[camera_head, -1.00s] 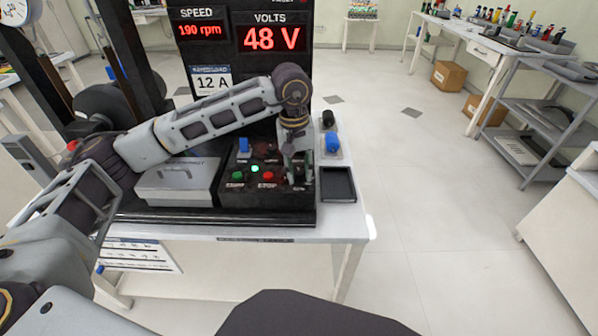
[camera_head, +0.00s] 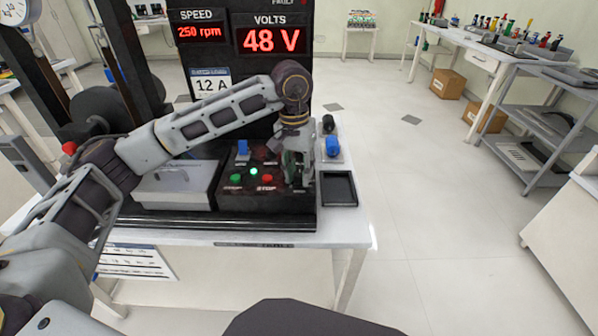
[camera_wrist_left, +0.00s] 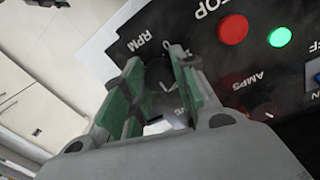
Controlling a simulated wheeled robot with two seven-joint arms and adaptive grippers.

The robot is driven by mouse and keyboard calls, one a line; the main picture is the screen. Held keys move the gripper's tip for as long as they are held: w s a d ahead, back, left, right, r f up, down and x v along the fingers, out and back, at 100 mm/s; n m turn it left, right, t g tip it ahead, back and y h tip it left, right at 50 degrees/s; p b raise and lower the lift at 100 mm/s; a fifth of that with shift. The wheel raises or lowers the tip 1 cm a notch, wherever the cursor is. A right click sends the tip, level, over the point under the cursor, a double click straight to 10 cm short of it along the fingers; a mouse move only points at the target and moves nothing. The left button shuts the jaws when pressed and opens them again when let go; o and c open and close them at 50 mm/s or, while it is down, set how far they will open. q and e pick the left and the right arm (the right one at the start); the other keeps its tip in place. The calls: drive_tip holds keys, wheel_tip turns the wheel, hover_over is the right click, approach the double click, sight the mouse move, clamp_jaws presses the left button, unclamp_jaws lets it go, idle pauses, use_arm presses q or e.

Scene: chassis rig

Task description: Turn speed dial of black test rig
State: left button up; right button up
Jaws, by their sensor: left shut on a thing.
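The black test rig's control box (camera_head: 230,200) sits on the white table. Its display panel reads SPEED 250 rpm and VOLTS 48 V. In the left wrist view the black speed dial (camera_wrist_left: 160,72), by the RPM label, lies between the two green-padded fingers of my left gripper (camera_wrist_left: 160,100). My left gripper is shut on the dial. In the head view the left gripper (camera_head: 298,178) points down at the right end of the box and hides the dial. My right gripper is not in view.
A green button (camera_head: 236,178), a lit green lamp (camera_head: 253,171), a red STOP button (camera_head: 267,179) and a blue switch (camera_head: 243,147) are beside the gripper. An AMPS knob (camera_wrist_left: 265,110) is close by. A black tray (camera_head: 338,188) lies at the right table edge.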

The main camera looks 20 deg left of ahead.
sight(296, 173)
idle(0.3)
use_arm(q)
drive_tip(key=o, duration=1.1)
drive_tip(key=shift+c, duration=0.2)
wheel_tip(296, 173, up, 12)
drive_tip(key=shift+a, duration=0.4)
